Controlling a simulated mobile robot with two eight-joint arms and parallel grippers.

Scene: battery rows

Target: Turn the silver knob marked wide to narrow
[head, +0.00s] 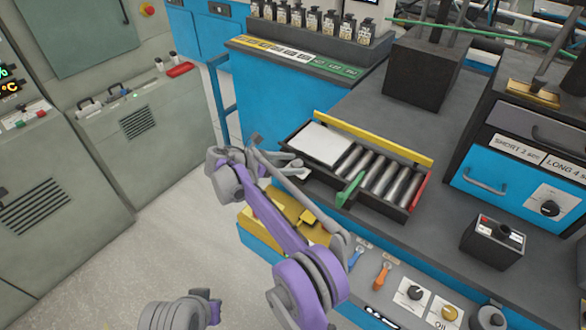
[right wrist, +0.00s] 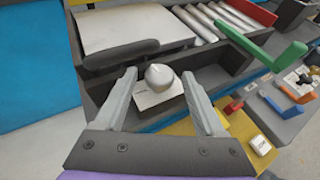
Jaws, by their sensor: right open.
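The silver knob (right wrist: 159,76) is a rounded cap on a small white plate (right wrist: 158,97) on the dark front side of the roller tray. Its lettering is too small to read. My right gripper (right wrist: 158,82) is open, with one finger on each side of the knob in the right wrist view; I cannot tell whether they touch it. In the head view my right gripper (head: 288,165) is at the tray's near left side, and the knob is hidden there. My left gripper does not show.
The roller tray (head: 310,178) holds a white slab (head: 320,144) and several metal rollers, with a green lever (head: 350,189) at its front. Yellow parts (head: 300,215), blue and orange handles and other knobs (head: 415,293) lie along the near edge. The floor at left is clear.

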